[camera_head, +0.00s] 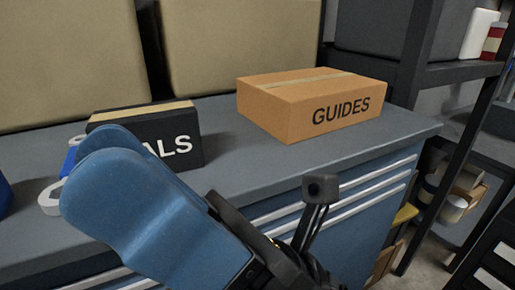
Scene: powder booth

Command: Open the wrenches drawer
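A blue cabinet (352,240) under the worktop has drawers with long silver handles (374,185) running across its front. The drawers that show look shut, with their faces flush. I see no label reading wrenches, so I cannot tell which drawer that is. My blue arm crosses the left and middle of the cabinet front and hides much of it. The dark end of my arm, with my gripper (285,270), is at the bottom middle, in front of the drawers. Its fingers do not show, so I cannot tell whether it is open or touching a handle.
On the grey worktop (225,185) stand a cardboard box marked GUIDES (315,100) and a dark box ending in ALS (185,140), partly behind my arm. A white roll (50,197) lies at left. Dark shelving (415,60) stands close at right, with some floor showing below.

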